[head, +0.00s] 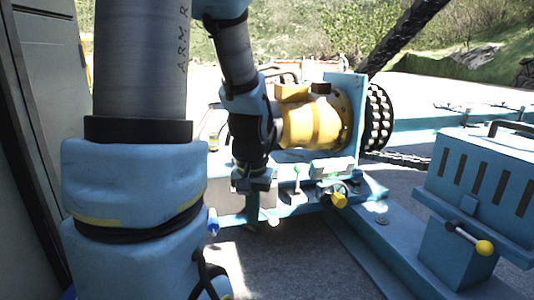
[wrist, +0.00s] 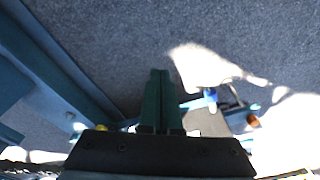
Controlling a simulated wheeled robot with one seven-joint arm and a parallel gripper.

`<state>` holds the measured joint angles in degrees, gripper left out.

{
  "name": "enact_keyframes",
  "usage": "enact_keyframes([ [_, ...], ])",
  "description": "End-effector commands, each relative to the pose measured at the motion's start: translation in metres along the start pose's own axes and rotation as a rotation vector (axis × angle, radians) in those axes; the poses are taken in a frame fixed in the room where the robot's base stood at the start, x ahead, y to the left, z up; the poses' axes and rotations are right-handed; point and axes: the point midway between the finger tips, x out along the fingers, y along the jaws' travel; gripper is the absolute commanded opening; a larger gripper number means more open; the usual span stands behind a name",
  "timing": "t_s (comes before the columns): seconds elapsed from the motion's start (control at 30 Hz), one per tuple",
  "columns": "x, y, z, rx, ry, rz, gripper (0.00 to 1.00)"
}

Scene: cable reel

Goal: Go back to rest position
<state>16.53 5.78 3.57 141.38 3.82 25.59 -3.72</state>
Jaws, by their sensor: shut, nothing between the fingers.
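My gripper (head: 253,212) points down in the head view, in front of the blue machine frame and the yellow motor (head: 312,122). In the wrist view its two dark green fingers (wrist: 159,75) lie side by side, shut with nothing between them. Below the fingertips the wrist view shows grey ground with bright sun patches. The gripper appears apart from the machine, though its exact distance from the frame is hard to tell.
A green-handled lever (head: 296,180) and a yellow-knobbed lever (head: 339,199) stand right of my gripper. A blue slotted box (head: 470,190) with a yellow-tipped handle (head: 484,247) is at right. A dark chain wheel (head: 377,118) is behind. A grey wall (head: 40,130) stands at left.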

Motion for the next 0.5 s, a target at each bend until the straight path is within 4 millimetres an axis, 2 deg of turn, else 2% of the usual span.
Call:
enact_keyframes([
  [0.03,-0.003,-0.008,0.007,-0.030,0.002,0.005,0.00],
  [0.27,-0.012,-0.030,0.035,-0.131,0.010,0.021,0.00],
  [0.3,-0.024,-0.030,0.033,-0.127,0.011,0.022,0.00],
  [0.5,-0.058,-0.030,0.028,-0.123,0.010,0.022,0.00],
])
